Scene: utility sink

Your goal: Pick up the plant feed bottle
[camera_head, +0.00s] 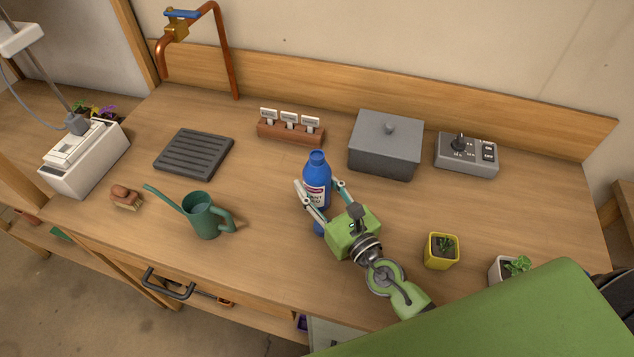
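The plant feed bottle (317,178) is blue with a white and red label and stands upright on the wooden worktop near the middle. My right gripper (319,187) reaches in from the lower right. Its two fingers are spread, one on each side of the bottle. A narrow gap seems to show at the fingertips, though contact is hard to judge. The gripper's green body partly hides a small blue thing (318,229) beside it. My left gripper is not in view.
A green watering can (204,215) stands left of the bottle and a grey lidded box (385,150) behind right. A label rack (290,133) is behind it. A yellow plant pot (441,252) stands right of my arm. A copper tap (222,45) rises at the back left.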

